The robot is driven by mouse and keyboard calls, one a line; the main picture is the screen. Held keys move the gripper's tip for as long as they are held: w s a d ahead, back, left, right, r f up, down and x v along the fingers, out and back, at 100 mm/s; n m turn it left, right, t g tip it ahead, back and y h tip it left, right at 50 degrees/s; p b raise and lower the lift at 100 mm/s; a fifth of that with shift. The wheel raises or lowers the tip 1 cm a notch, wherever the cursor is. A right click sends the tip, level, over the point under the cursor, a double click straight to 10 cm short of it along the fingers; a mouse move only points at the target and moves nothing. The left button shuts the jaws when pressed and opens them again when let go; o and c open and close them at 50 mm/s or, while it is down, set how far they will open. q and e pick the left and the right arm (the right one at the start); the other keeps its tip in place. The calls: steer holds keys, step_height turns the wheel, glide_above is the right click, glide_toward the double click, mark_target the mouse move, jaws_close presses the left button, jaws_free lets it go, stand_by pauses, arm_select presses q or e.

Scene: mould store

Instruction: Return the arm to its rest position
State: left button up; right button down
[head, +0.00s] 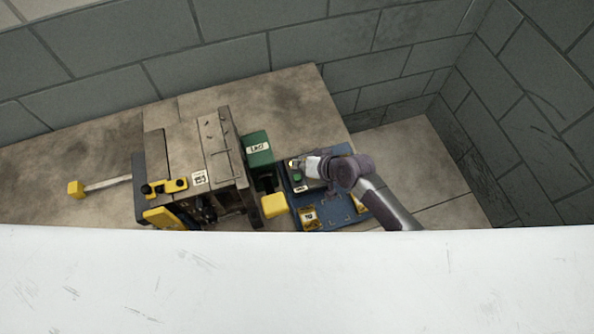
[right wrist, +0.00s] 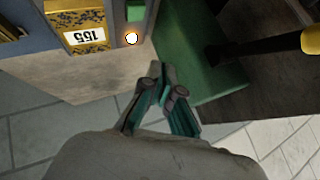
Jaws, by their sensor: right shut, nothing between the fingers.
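My right arm (head: 385,202) reaches in from the lower right in the head view. My right gripper (head: 297,164) is over the upper left part of a blue panel (head: 335,216), which carries a green button (head: 297,178) and yellow tags. In the right wrist view the right gripper (right wrist: 161,72) has its fingers together with nothing between them. Its tips show near a lit round lamp (right wrist: 131,38) and a green block (right wrist: 205,75); I cannot tell whether they touch anything. My left gripper is in neither view.
A grey mould block (head: 215,150) with yellow fittings stands left of the panel, with a labelled green block (head: 257,150) between. A yellow-ended bar (head: 105,184) sticks out left. Block walls (head: 250,50) close the back and right. A white surface (head: 300,285) fills the foreground.

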steer(key=shift+r, duration=0.15)
stand_by(0.4)
steer(key=s+d+r+g+h, duration=0.1)
steer(key=s+d+r+h, duration=0.1)
steer(key=s+d+r, duration=0.35)
steer(key=s+d+r+h, duration=0.3)
steer(key=s+d, duration=0.5)
steer(key=s, duration=0.1)
steer(key=s+d+r+g+h, duration=0.1)
steer(key=s+d+r+h, duration=0.1)
steer(key=s+d+r, duration=0.35)
steer(key=s+d+f+g+b, duration=0.1)
steer(key=s+f+b, duration=0.15)
steer(key=f, duration=1.55)
steer(key=s+f+b, duration=0.1)
steer(key=f+b, duration=0.3)
steer(key=f, duration=1.3)
steer(key=s+d+f+g+b, duration=0.1)
steer(key=s+d+f+b, duration=0.2)
steer(key=s+f, duration=1.2)
step_height(320, 180, down, 3)
steer(key=shift+s+f+n, duration=0.2)
steer(key=shift+s+n, duration=0.1)
steer(key=shift+s, duration=0.05)
